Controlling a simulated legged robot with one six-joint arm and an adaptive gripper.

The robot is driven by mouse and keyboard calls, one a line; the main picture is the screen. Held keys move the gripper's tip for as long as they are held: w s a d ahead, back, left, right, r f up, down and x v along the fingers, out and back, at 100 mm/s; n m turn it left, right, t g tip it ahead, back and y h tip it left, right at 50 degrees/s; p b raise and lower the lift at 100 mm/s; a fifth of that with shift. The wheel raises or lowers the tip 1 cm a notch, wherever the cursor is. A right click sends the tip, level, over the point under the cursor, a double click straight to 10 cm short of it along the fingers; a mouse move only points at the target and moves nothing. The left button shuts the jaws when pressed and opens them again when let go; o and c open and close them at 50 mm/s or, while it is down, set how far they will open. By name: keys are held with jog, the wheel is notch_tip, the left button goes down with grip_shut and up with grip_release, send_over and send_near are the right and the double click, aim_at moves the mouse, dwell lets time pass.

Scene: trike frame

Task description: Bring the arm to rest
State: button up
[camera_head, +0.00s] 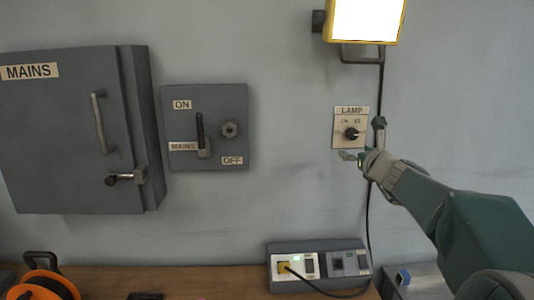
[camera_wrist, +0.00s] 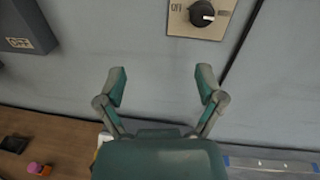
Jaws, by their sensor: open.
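My gripper (camera_head: 362,140) is at the right of the head view, in front of the wall just below and beside the lamp switch plate (camera_head: 340,115). In the wrist view my gripper (camera_wrist: 162,86) has its two fingers spread wide with nothing between them. The lamp switch's black knob (camera_head: 352,133) also shows in the wrist view (camera_wrist: 202,13), beyond the fingertips and apart from them. My arm reaches in from the lower right of the head view. The lamp (camera_head: 366,18) above is glowing white.
A grey MAINS cabinet (camera_head: 60,130) and a mains lever box (camera_head: 222,105) are on the wall to the left. A socket box (camera_head: 318,247) with a plugged-in cable stands on the wooden bench (camera_head: 215,279). An orange cable reel (camera_head: 42,285) is at lower left. Wall between is clear.

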jog(key=s+a+f+n+g+y, duration=0.2)
jog(key=s+a+f+n+g, duration=0.1)
jog(key=s+a+n, duration=0.6)
jog(key=s+a+f+n+g+y, duration=0.2)
jog(key=s+a+f+n+g, duration=0.3)
jog(key=s+n, duration=0.45)
jog(key=s+d+f+n+g+h, duration=0.1)
jog(key=s+f+n+h, duration=0.2)
jog(key=s+f+n, duration=0.3)
jog(key=s+d+f+n+g+h, duration=0.2)
jog(key=s+f+n, duration=0.3)
jog(key=s+n, duration=0.4)
jog(key=s+h, duration=0.1)
jog(key=s, duration=0.3)
jog(key=shift+s+f+g, duration=0.3)
jog(key=shift+f, duration=0.05)
